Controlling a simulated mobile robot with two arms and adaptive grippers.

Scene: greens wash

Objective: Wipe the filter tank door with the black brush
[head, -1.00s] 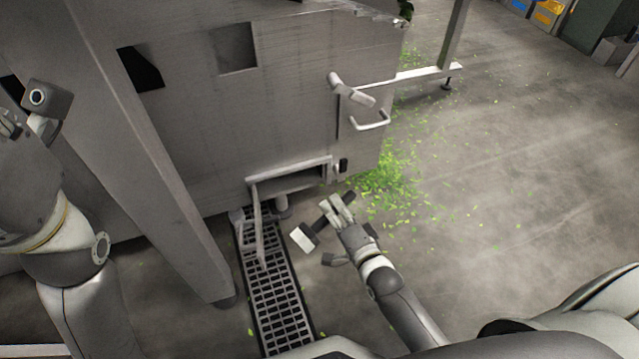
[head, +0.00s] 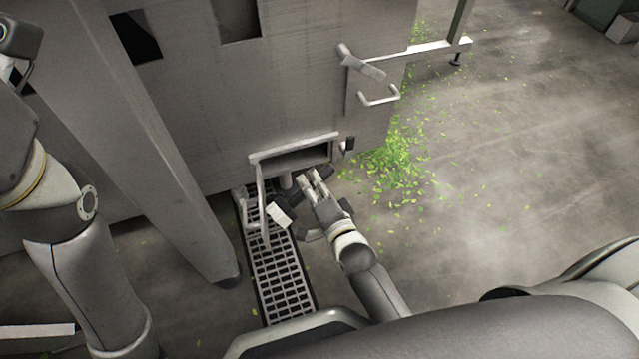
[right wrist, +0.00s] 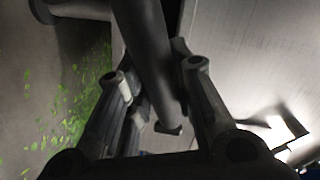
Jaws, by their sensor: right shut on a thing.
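My right gripper (head: 312,180) is shut on the dark handle of the black brush (head: 288,204), low in front of the tank. The brush's pale block (head: 279,215) points down and left. In the right wrist view, the dark round handle (right wrist: 150,60) passes between the fingers (right wrist: 160,95). The filter tank door (head: 262,205) looks like the narrow flap swung out from the low opening (head: 298,157), seen nearly edge-on. The brush is close to its right; I cannot tell if they touch. My left gripper is only partly visible at the left edge, its fingers unclear.
A floor grate (head: 280,280) lies below the door. A thick grey post (head: 165,150) stands to the left. A handle (head: 378,97) sticks out from the tank wall (head: 290,80). Green leaf scraps (head: 400,165) litter the floor right of the tank.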

